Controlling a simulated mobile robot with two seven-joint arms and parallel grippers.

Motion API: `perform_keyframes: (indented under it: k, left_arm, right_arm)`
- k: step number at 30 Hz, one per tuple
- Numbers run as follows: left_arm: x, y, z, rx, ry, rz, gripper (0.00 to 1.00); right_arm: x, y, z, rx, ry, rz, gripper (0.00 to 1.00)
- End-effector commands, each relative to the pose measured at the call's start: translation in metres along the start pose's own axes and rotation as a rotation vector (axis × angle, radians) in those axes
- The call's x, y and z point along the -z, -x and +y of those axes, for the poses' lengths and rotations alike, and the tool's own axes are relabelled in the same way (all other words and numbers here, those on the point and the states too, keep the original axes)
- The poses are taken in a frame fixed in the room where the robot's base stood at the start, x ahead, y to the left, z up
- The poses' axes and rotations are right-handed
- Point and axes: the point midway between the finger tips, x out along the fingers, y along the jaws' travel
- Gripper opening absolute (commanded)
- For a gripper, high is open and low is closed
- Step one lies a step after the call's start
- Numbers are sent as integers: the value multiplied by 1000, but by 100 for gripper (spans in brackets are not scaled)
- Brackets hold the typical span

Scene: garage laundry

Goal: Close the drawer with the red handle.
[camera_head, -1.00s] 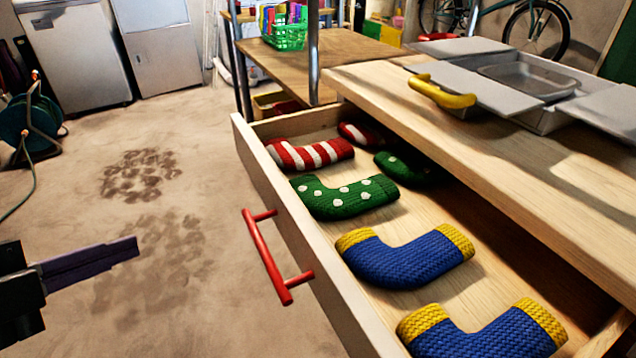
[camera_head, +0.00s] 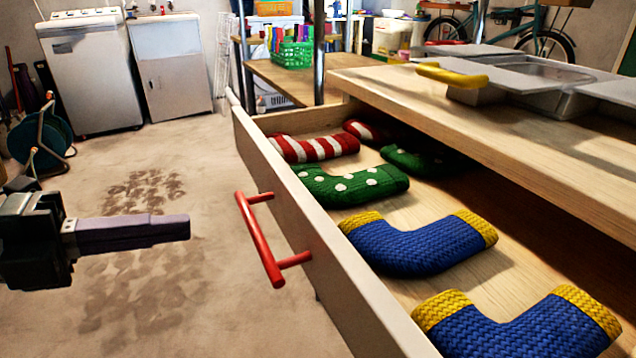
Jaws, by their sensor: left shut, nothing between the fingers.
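The drawer (camera_head: 290,205) with the red handle (camera_head: 258,238) is pulled open from under the wooden tabletop. Inside lie red-and-white striped socks (camera_head: 318,148), green socks with white dots (camera_head: 345,187) and blue socks with yellow ends (camera_head: 420,246). My left gripper (camera_head: 180,229) is at the left, over the floor in the picture, with its fingers together and empty. It points right toward the handle, with a visible gap between them. My right gripper is not in view.
A yellow handle (camera_head: 452,75) and a grey metal box with open lids (camera_head: 535,75) are on the tabletop (camera_head: 490,128). A green basket (camera_head: 292,54) stands on a shelf behind. A hose reel (camera_head: 40,135) and a washing machine (camera_head: 92,75) stand at the back left. The floor before the drawer is clear.

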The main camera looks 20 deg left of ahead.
Motion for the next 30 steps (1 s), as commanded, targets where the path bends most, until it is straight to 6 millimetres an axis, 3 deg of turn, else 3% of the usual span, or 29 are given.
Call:
perform_keyframes:
  k: [3, 10, 30]
  left_arm:
    - [0, -25, 2, 5, -4, 1, 0]
    - [0, -50, 0, 2, -1, 1, 0]
    - [0, -58, -1, 0, 1, 0, 0]
  right_arm:
    - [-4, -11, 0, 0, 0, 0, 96]
    - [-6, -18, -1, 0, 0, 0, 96]
    - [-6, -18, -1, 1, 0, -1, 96]
